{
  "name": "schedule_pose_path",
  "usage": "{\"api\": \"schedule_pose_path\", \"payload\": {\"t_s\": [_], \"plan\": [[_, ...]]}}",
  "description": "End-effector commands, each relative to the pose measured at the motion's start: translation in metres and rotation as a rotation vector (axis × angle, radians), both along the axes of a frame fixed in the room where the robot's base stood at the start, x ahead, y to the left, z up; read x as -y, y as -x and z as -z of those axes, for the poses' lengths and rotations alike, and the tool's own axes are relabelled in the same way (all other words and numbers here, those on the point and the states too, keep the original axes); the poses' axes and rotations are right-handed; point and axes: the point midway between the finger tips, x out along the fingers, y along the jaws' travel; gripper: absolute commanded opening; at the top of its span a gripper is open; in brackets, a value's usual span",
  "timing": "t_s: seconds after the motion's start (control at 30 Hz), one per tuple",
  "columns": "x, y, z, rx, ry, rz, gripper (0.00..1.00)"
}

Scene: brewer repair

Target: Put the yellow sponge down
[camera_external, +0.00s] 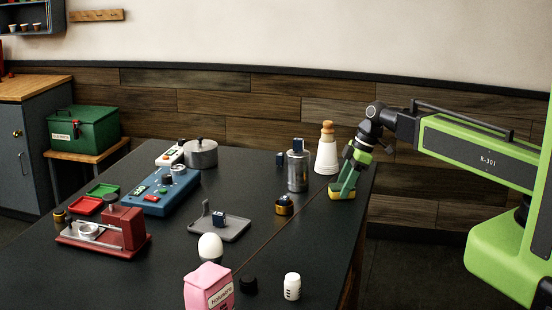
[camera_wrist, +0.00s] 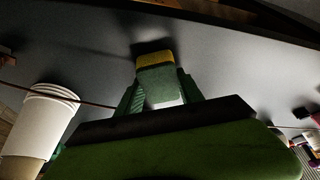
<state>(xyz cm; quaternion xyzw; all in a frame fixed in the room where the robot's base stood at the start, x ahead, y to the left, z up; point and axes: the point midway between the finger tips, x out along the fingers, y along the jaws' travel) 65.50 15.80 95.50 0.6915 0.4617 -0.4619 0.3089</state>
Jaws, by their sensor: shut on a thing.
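The yellow sponge (camera_external: 342,194) has a green layer on top. It is at the right edge of the dark table, at or just above the surface; I cannot tell whether it touches. My gripper (camera_external: 347,182) points down and is shut on it. In the wrist view the sponge (camera_wrist: 156,62) sits between the green fingers (camera_wrist: 160,95), its yellow end pointing away from me. A dark shadow lies on the table just beyond it.
A grey canister (camera_external: 297,172) and brass ring (camera_external: 284,207) stand further left. The table's right edge is close; bare table lies in front of the sponge.

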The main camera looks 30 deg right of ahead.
Motion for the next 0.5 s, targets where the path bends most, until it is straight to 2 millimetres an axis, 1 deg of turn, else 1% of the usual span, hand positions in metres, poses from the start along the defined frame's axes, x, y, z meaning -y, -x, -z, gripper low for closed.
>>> {"api": "schedule_pose_path", "payload": {"t_s": [0.13, 0.27, 0.3, 0.43, 0.47, 0.5], "plan": [[0.0001, 0.0000, -0.0027, 0.000, 0.000, 0.000, 0.07], [0.0001, 0.0001, 0.0020, 0.000, 0.000, 0.000, 0.07], [0.0002, 0.0001, 0.0012, 0.000, 0.000, 0.000, 0.47], [0.0002, 0.0001, 0.0004, 0.000, 0.000, 0.000, 0.64], [0.0002, 0.0001, 0.0004, 0.000, 0.000, 0.000, 0.66], [0.0002, 0.0001, 0.0004, 0.000, 0.000, 0.000, 0.66]]}}
